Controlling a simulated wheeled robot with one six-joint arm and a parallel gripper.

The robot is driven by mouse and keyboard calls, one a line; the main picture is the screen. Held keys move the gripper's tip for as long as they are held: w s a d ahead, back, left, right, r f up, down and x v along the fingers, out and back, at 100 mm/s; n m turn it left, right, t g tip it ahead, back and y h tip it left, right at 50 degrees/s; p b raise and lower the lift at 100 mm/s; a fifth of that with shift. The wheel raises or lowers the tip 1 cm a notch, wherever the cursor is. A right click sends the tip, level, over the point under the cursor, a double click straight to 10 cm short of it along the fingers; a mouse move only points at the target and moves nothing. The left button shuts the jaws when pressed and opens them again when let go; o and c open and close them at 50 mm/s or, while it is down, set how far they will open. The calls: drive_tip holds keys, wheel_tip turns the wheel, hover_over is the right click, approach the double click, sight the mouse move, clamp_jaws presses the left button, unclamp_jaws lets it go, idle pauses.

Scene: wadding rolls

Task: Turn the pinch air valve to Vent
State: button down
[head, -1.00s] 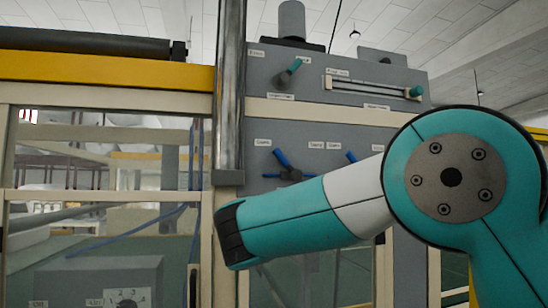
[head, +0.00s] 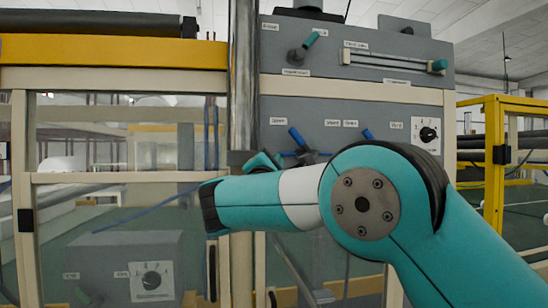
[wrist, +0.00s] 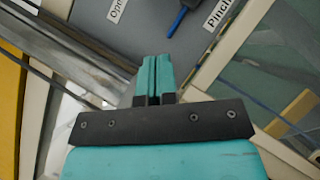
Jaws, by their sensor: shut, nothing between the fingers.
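A valve with a blue handle (head: 297,137) sits on the left of the lower grey panel in the head view. Its handle leans up and left, towards a small label (head: 279,121). In the wrist view a blue handle (wrist: 178,22) shows at the top, between a label reading "Open" (wrist: 117,10) and one starting "Pinch" (wrist: 222,12). My gripper (wrist: 155,72) is shut and empty, with its teal fingers side by side below that handle and apart from it in the picture. In the head view, my arm hides the valve's lower part and most of the gripper.
A second blue handle (head: 367,135) and a black dial (head: 428,134) are farther right. The upper panel holds a teal-handled lever (head: 305,45) and a slider (head: 438,65). A metal post (head: 243,90) stands left of the panels. A grey box (head: 125,265) is lower left.

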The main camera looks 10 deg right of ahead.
sight(300, 143)
drive_tip(key=shift+w+d+r+p, duration=1.2)
drive_tip(key=shift+w+d, duration=0.2)
drive_tip(key=shift+w+d+r+p, duration=1.15)
drive_tip(key=shift+w+d+p, duration=0.05)
drive_tip(key=shift+w+d, duration=0.2)
